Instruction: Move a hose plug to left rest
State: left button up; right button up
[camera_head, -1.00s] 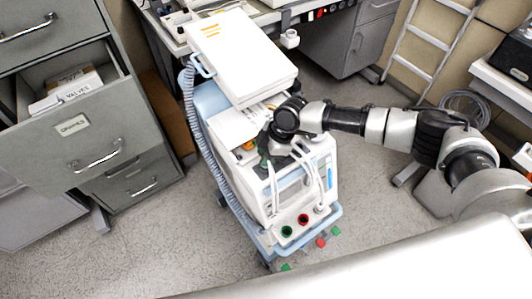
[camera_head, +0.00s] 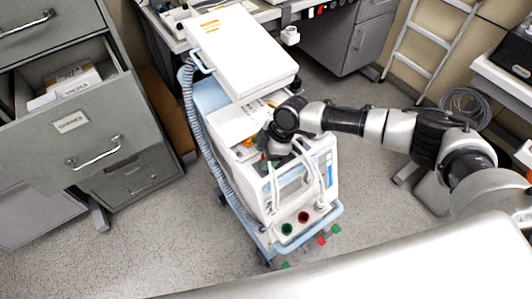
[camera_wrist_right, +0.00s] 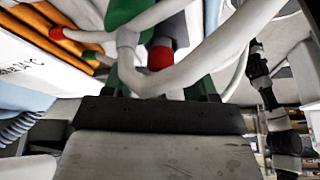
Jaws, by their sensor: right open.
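The white infusion pump (camera_head: 283,188) stands on a light blue cart. White hoses (camera_head: 272,187) run down its front, and red and green sockets (camera_head: 304,217) show at its base. My right gripper (camera_head: 266,152) is at the pump's upper left front edge, beside the hose ends. In the right wrist view, a red plug (camera_wrist_right: 160,55) and green plug parts (camera_wrist_right: 126,72) sit just beyond the gripper, with a white hose (camera_wrist_right: 205,62) crossing in front. The gripper is open; its fingertips are largely hidden. My left gripper is not in view. I cannot tell which rest is the left one.
A white box-like top (camera_head: 243,52) overhangs the pump from behind. A ribbed hose (camera_head: 196,125) hangs at the cart's left. A grey filing cabinet (camera_head: 120,186) with an open drawer stands at left. Floor (camera_head: 150,245) is clear in front.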

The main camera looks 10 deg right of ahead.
jog(key=v, duration=1)
jog(key=shift+d+r+b, duration=0.25)
jog(key=shift+r+b, duration=0.1)
